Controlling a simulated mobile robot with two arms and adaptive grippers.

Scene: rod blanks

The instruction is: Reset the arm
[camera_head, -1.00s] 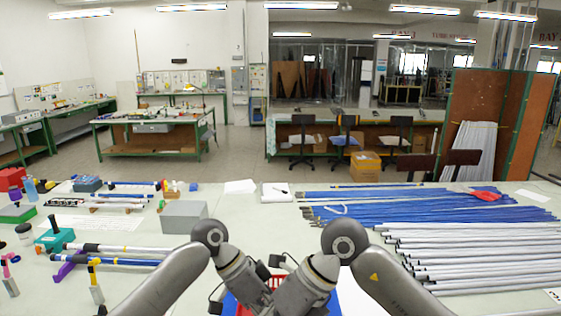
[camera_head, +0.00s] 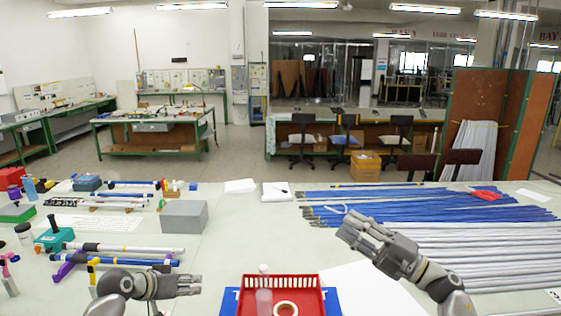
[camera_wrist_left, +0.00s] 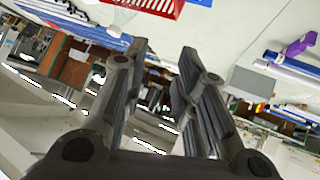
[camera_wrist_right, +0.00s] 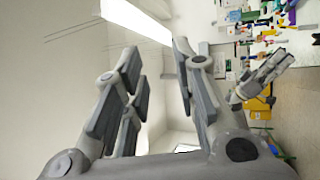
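My left gripper (camera_head: 198,285) hangs over the table's near left part in the head view, pointing right towards a red basket (camera_head: 297,281). In the left wrist view its fingers (camera_wrist_left: 163,48) are apart with nothing between them. My right gripper (camera_head: 352,232) is raised over the right half of the table, pointing up and left. In the right wrist view its fingers (camera_wrist_right: 157,47) are apart and empty. The basket stands between the two grippers at the near edge, with a clear bottle (camera_head: 264,299) and a tape roll (camera_head: 286,309) in it.
Blue rods (camera_head: 420,203) and white rods (camera_head: 475,243) lie on the right of the table. A grey box (camera_head: 184,217) stands left of centre. Rods on purple and yellow stands (camera_head: 68,268) lie near my left arm. The table centre is clear.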

